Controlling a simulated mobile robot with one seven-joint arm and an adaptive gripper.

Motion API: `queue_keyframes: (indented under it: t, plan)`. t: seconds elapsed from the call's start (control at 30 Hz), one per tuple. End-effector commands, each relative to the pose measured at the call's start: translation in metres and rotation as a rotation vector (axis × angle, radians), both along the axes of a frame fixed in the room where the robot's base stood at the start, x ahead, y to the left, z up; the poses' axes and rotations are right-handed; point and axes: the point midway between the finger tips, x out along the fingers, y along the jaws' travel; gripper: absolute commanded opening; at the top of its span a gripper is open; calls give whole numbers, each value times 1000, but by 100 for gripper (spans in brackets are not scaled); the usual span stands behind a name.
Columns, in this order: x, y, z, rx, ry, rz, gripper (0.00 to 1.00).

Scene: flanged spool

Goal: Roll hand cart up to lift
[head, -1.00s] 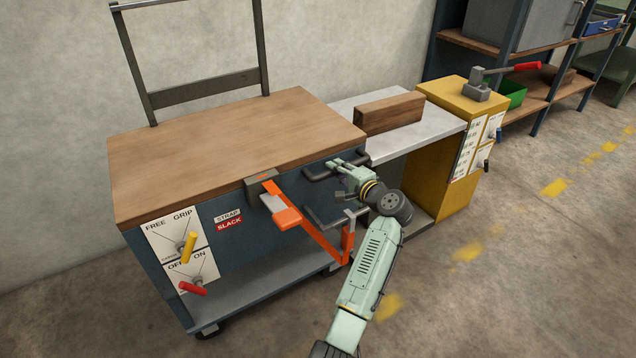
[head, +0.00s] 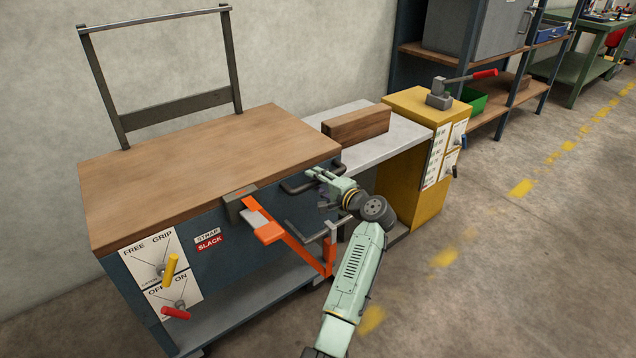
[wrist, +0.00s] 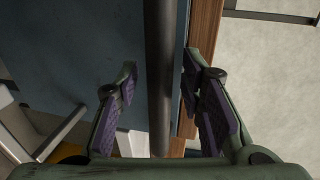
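The hand cart has a wooden top (head: 205,170), a blue body and a tall dark frame at its back. My gripper (head: 314,187) is at the cart's right front corner, by the upper dark handle (head: 291,188). In the wrist view the fingers (wrist: 158,85) are open, one on each side of the dark handle bar (wrist: 160,60), with a gap on both sides. The lift is a yellow cabinet (head: 400,180) with a grey platform (head: 400,131) beside the cart's right end. The cart's corner hides part of the platform, so I cannot tell if they touch.
A wooden block (head: 357,124) lies on the platform. An orange strap (head: 290,240) hangs on the cart's front, near a yellow lever (head: 170,268) and a red lever (head: 175,313). Shelves (head: 480,75) stand behind the lift. The floor at right is clear.

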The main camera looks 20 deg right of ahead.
Motion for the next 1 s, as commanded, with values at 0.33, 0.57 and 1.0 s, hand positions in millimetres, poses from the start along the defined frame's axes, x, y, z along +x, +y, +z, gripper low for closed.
queue_keyframes:
  t: [0.33, 0.57, 1.0]
  plan:
    - [-2, 1, 0, 0, 1, 3, 38]
    - [-35, -10, 6, -1, 1, 0, 38]
    - [-106, -34, 23, 0, 0, 1, 38]
